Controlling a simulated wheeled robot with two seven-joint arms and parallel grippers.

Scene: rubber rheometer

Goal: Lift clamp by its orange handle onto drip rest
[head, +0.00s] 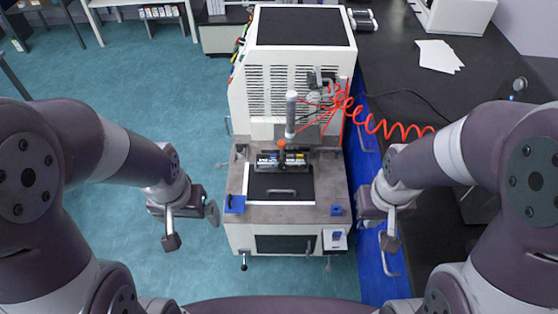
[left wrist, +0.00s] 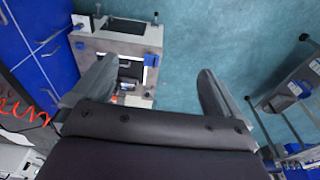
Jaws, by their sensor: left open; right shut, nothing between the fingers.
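A small orange knob (head: 282,143) shows at the middle of the rheometer (head: 293,80), below a pale upright cylinder and above a dark block with labels. It looks like the clamp's orange handle; the clamp body is too small to make out. I cannot tell which part is the drip rest. A blue bracket (head: 235,204) sits at the bench's left front corner and a smaller blue block (head: 336,210) at its right. My left gripper (head: 192,226) is open and empty, left of the machine; its fingers show in the left wrist view (left wrist: 156,68). My right gripper (head: 389,241) is shut and empty, to the machine's right.
A dark tray plate with a handle (head: 281,191) lies at the machine's front. A coiled red hose (head: 385,127) runs right from the machine. A dark counter (head: 400,75) with blue cabinet fronts stands close on the right. Open floor (head: 130,85) lies on the left.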

